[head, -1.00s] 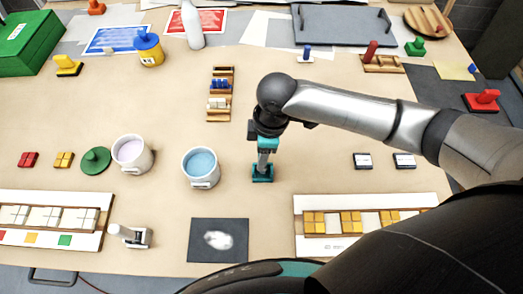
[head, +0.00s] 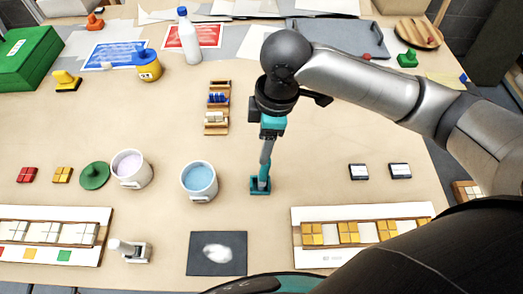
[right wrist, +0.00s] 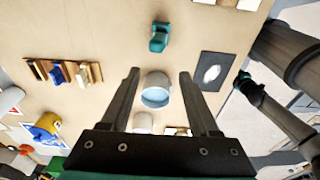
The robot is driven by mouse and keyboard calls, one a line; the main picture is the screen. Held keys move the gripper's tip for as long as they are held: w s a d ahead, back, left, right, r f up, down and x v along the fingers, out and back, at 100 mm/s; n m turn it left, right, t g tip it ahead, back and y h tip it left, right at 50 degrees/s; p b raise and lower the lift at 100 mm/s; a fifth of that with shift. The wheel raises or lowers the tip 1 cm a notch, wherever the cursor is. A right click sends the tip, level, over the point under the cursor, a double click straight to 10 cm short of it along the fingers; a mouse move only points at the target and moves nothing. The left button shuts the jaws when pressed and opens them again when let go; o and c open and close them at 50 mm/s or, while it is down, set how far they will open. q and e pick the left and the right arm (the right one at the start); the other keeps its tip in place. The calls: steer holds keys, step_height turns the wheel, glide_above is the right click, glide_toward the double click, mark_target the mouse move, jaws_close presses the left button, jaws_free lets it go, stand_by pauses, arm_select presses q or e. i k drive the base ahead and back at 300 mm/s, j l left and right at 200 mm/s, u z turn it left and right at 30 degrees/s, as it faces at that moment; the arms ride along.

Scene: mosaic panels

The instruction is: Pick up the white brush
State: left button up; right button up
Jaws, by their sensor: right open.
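The white brush (head: 131,250) lies near the table's front edge in the head view, left of a dark mat. It has a pale handle and a grey-white head. My right gripper (head: 265,158) points down over the middle of the table, right of and farther back than the brush. In the right wrist view its fingers (right wrist: 159,75) are spread with nothing held between them. My left gripper (right wrist: 246,88) seems to show beside the table edge in that view, too small and dark to read its jaws.
A blue-filled cup (head: 199,181) and a lilac-filled cup (head: 131,169) stand behind the brush. A teal stamp-like block (head: 260,187) stands below my right gripper. The dark mat (head: 217,265) and a tile panel (head: 104,250) flank the brush.

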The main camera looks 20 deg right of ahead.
mark_target(118, 245)
steer(key=u, duration=1.55)
steer(key=i+j+z, duration=0.15)
steer(key=j+z, duration=1.4)
steer(key=j, duration=0.2)
